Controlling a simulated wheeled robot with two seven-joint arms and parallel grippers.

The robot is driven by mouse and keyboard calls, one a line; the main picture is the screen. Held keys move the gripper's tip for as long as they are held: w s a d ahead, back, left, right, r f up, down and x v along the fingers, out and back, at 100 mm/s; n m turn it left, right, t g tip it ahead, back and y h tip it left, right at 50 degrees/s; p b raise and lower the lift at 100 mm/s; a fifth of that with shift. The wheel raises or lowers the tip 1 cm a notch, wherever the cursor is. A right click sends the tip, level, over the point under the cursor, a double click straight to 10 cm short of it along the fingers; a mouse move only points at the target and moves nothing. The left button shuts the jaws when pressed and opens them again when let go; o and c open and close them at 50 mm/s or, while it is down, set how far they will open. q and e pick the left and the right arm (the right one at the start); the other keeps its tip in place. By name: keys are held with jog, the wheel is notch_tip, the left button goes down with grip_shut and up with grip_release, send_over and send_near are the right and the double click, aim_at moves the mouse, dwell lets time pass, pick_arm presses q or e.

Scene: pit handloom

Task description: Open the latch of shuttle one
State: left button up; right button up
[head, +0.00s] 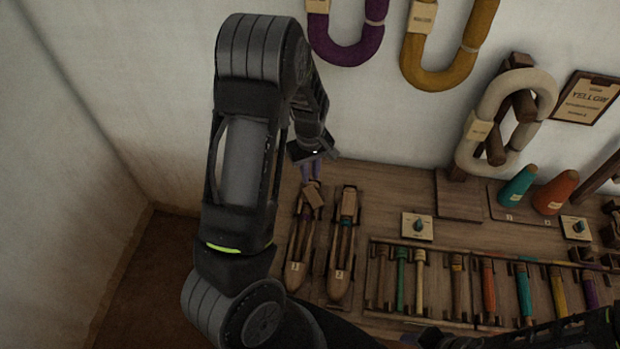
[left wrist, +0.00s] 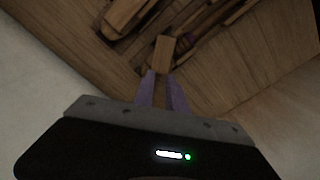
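Shuttle one (head: 295,272), a slim wooden boat shape marked 1, lies on the wooden table below my left gripper. A small pale wooden block, which looks like its latch (head: 314,194), sits across its far end, turned at an angle. My left gripper (head: 311,172) points down at that end. In the left wrist view its two purple fingers (left wrist: 162,76) stand apart, with the latch block (left wrist: 164,52) right at their tips. I cannot tell whether they touch it. The forearm of my right arm shows at the lower right; its gripper is out of the picture.
Shuttle two (head: 340,280) lies close on the right of shuttle one. Yarn hanks (head: 440,75) hang on the wall behind. The table ends left of shuttle one.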

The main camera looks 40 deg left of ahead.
aim_at(310, 192)
pick_arm(q)
jog(key=shift+s+d+r, duration=0.2)
jog(key=shift+s, duration=0.05)
jog(key=shift+w, duration=0.1)
jog(key=shift+a+f, duration=0.1)
jog(key=shift+f, duration=0.1)
notch_tip(310, 192, down, 8)
jog(key=shift+r+p, duration=0.2)
jog(key=shift+p, duration=0.25)
grip_shut()
dwell(0.3)
